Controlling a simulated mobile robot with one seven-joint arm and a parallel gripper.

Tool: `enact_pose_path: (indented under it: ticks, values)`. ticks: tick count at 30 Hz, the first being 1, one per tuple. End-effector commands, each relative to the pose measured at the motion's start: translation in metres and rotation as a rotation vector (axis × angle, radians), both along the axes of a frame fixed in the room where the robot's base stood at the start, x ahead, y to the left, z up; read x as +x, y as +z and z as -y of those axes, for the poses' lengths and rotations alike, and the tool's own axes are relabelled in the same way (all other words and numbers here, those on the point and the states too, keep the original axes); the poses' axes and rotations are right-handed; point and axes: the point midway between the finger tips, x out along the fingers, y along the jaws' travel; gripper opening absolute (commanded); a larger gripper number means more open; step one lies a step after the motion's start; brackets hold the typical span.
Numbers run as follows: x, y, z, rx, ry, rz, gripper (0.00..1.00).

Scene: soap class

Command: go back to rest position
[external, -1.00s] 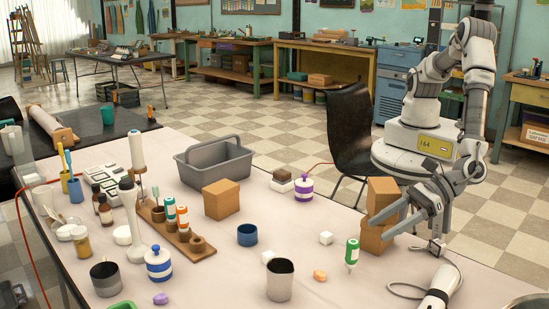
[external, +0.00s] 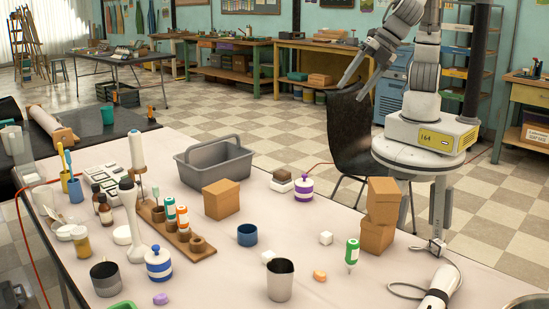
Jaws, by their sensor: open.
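My gripper (external: 351,88) is raised well above the table, at the upper right of the external view, in front of the yellow workbench. Its two fingers point down and left and stand apart, with nothing between them. My arm is folded up above my base, which stands behind the table's far right side.
Two stacked cardboard boxes (external: 381,215) stand at the table's right edge. A green-and-white bottle (external: 352,255), metal cup (external: 280,281) and blue cup (external: 247,235) stand nearby. A grey caddy (external: 214,163) is farther back. The black chair (external: 350,128) stands beside my base.

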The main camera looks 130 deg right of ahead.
Motion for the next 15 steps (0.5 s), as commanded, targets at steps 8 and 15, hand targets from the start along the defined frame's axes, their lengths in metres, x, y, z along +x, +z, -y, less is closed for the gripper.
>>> enact_pose_path:
  ticks: [8, 15]
  values:
    - [-0.082, 0.036, 0.018, 0.317, -0.338, 0.114, 0.64]
    - [-0.143, 0.051, 0.012, 0.578, -0.586, 0.206, 0.64]
